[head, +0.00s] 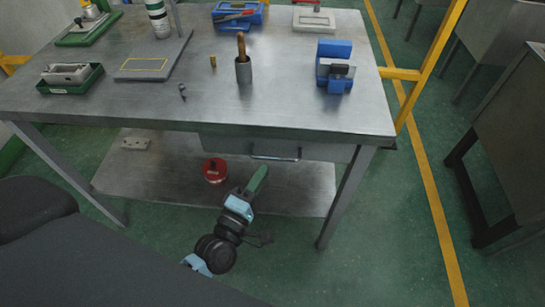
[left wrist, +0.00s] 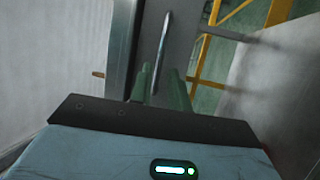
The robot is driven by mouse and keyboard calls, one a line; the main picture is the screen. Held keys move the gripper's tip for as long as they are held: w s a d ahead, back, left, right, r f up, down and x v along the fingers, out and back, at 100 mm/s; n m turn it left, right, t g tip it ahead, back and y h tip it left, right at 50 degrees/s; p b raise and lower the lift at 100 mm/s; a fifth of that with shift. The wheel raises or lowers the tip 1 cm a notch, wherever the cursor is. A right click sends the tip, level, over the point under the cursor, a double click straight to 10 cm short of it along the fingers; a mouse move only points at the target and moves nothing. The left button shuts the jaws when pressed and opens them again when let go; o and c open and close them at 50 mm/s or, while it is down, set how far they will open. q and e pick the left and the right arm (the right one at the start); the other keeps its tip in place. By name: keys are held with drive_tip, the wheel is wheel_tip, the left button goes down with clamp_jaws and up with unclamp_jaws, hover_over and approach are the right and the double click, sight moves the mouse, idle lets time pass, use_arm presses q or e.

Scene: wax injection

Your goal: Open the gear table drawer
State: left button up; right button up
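The gear table (head: 300,115) has a metal top, with a drawer (head: 225,143) under its front edge. The drawer looks shut, its front level beneath the tabletop. Its bar handle (head: 275,155) is at the drawer's middle. My left gripper (head: 262,170) is just below and a little left of the handle in the head view, its green fingers pointing up toward it. My right gripper is not in view.
A lower shelf (head: 290,195) holds a red round item (head: 214,170). The tabletop carries a blue vise-like block (head: 335,70), a grey cup with a wooden-handled tool (head: 243,70), a green tray (head: 70,78) and other items. Table legs (head: 345,195) flank the drawer.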

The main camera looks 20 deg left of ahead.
sight(272, 157)
use_arm(q)
drive_tip(key=x, duration=0.6)
drive_tip(key=shift+s, duration=0.1)
clamp_jaws()
